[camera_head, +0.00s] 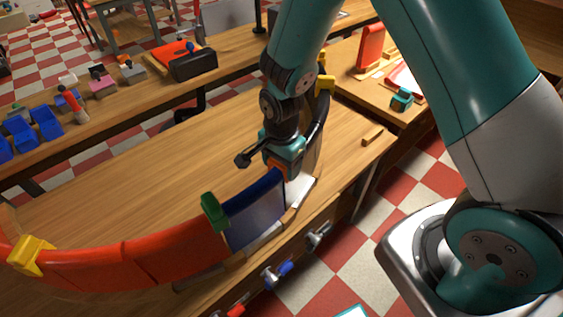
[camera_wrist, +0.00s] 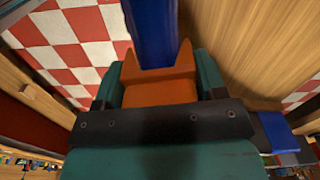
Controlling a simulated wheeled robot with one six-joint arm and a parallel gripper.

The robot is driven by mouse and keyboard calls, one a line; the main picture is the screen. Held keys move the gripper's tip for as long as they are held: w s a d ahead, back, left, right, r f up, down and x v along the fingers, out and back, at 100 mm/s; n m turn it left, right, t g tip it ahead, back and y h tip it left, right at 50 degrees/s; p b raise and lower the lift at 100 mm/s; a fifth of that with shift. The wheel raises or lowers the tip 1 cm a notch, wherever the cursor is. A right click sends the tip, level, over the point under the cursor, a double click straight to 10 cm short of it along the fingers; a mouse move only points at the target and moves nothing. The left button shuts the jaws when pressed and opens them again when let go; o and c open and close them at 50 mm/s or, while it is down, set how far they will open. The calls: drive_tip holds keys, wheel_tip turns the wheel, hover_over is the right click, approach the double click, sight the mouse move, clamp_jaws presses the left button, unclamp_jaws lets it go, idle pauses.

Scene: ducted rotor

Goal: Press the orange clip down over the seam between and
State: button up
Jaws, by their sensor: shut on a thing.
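My gripper (camera_head: 284,158) is shut on the orange clip (camera_wrist: 160,94), at the right end of the blue panel (camera_head: 256,214). In the wrist view the clip sits between my two green fingers, and its two prongs lie either side of the blue panel's edge (camera_wrist: 152,32). In the head view only a sliver of the clip shows beneath my gripper. I cannot tell whether it is fully seated. The blue panel stands upright in a curved wall. The seam at its right end is hidden by my gripper.
Red panels (camera_head: 125,262) continue the wall to the left. A green clip (camera_head: 214,211) straddles the red-blue joint. Yellow clips sit at the far left (camera_head: 32,255) and behind my arm (camera_head: 325,84). The wooden table (camera_head: 130,175) inside the curve is clear. Blue bins (camera_head: 46,123) stand at the back left.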

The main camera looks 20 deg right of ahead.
drive_tip(key=shift+f, duration=0.2)
idle(0.3)
drive_tip(key=o, duration=1)
wheel_tip(320, 180, up, 18)
drive_tip(key=shift+f+b, duration=0.25)
drive_tip(key=shift+b, duration=0.75)
drive_tip(key=shift+s, duration=0.1)
drive_tip(key=s+a+r+n+y, duration=0.1)
drive_tip(key=s+r+n, duration=0.1)
drive_tip(key=s+n, duration=0.4)
drive_tip(key=s+a+r+n+y, duration=0.1)
drive_tip(key=s+a+r+n, duration=0.1)
drive_tip(key=s+n, duration=0.4)
drive_tip(key=s+a+r+n+y, duration=0.1)
drive_tip(key=s+r+n+y, duration=0.1)
drive_tip(key=s+n, duration=0.4)
drive_tip(key=shift+s+a+r+n, duration=0.1)
drive_tip(key=shift+a+n, duration=0.05)
drive_tip(key=shift+n, duration=0.35)
drive_tip(key=shift+s+a+n, duration=0.1)
drive_tip(key=shift+n, duration=0.4)
